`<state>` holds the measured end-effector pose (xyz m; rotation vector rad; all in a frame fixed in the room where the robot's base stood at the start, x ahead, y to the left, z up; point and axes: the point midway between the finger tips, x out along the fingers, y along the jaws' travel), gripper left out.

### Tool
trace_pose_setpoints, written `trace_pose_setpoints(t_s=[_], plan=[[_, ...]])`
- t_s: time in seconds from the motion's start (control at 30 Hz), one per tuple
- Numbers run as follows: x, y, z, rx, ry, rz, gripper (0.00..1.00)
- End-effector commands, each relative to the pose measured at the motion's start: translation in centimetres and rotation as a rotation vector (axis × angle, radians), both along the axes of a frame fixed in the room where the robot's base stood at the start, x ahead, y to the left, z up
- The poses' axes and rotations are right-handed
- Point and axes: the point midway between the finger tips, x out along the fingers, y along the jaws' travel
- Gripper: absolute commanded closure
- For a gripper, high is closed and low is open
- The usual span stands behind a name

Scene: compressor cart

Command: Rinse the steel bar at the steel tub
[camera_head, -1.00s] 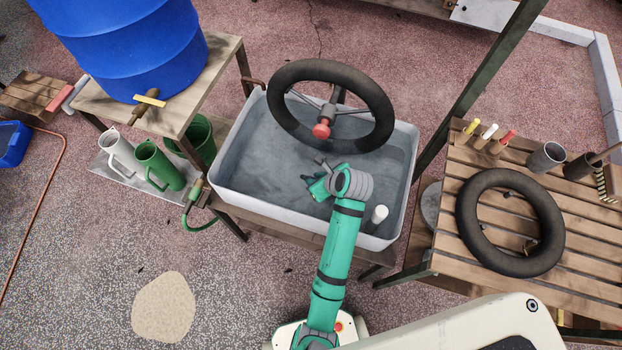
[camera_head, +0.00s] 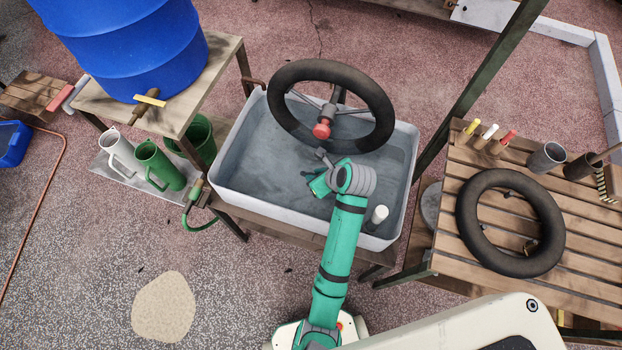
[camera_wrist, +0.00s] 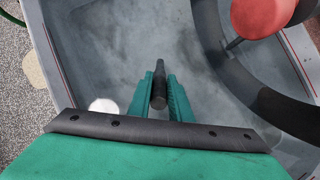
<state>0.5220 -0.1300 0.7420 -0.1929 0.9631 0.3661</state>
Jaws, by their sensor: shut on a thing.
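The steel tub (camera_head: 228,188) is a pale grey rectangular basin on a wooden stand, with greyish water inside. My gripper (camera_head: 317,181) is over the tub's middle, reaching in from the front. In the wrist view my gripper (camera_wrist: 160,92) is shut on the steel bar (camera_wrist: 158,76), a short dark rod between the two green fingers that sticks out ahead of them. A small grey end of the bar (camera_head: 323,155) shows in the head view. I cannot tell whether it touches the water.
A black wheel with a red knob (camera_head: 321,131) stands over the tub's back part. A white cylinder (camera_head: 380,214) is at the tub's front right. A blue barrel (camera_head: 130,45) and jugs (camera_head: 160,165) are left. A slatted table (camera_head: 455,160) with a black ring (camera_head: 510,222) is right.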

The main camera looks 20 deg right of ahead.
Motion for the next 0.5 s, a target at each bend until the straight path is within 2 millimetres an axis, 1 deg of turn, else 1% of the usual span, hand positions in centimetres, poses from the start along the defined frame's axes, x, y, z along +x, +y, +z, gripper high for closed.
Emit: trace_pose_setpoints(t_s=[0.1, 0.5], plan=[[0.1, -0.1, 1.0, -0.002, -0.003, 0.001, 1.0], [0.1, 0.0, 3.7, -0.002, -0.003, 0.001, 1.0]])
